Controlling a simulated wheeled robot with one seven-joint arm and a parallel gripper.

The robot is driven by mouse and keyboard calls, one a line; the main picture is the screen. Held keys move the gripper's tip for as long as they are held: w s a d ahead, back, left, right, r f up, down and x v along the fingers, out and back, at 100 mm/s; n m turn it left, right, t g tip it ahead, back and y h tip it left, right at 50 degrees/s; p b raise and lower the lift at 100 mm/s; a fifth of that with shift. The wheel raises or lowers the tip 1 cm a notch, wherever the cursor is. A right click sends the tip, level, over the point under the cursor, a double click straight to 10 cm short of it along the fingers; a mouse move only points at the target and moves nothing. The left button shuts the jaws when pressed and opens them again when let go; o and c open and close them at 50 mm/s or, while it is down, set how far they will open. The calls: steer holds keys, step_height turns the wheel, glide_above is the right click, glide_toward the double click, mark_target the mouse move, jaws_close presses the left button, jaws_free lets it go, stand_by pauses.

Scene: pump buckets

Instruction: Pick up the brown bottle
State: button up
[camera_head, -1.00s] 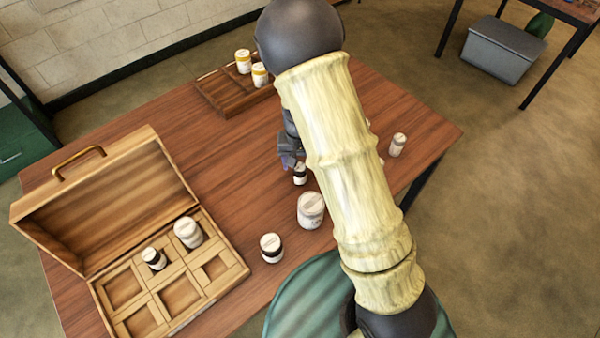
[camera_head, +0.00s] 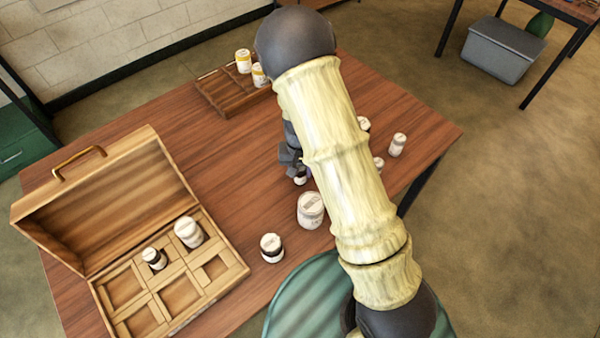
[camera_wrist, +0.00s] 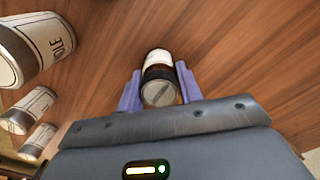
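A finger lies close along each side, with at most a narrow gap, and contact is not clear. In the head view the bottle (camera_head: 300,180) stands on the table, mostly hidden under my gripper (camera_head: 292,160).
A large white bottle (camera_head: 311,210) stands close in front of my gripper; it also shows in the wrist view (camera_wrist: 35,45). Smaller white bottles (camera_head: 397,145) stand to the right, partly behind my arm. A wooden tray (camera_head: 222,101) with yellow-banded bottles is at the back.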

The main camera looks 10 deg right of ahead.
steer(key=c, duration=0.4)
step_height(320, 180, up, 10)
stand_by(0.4)
stand_by(0.4)
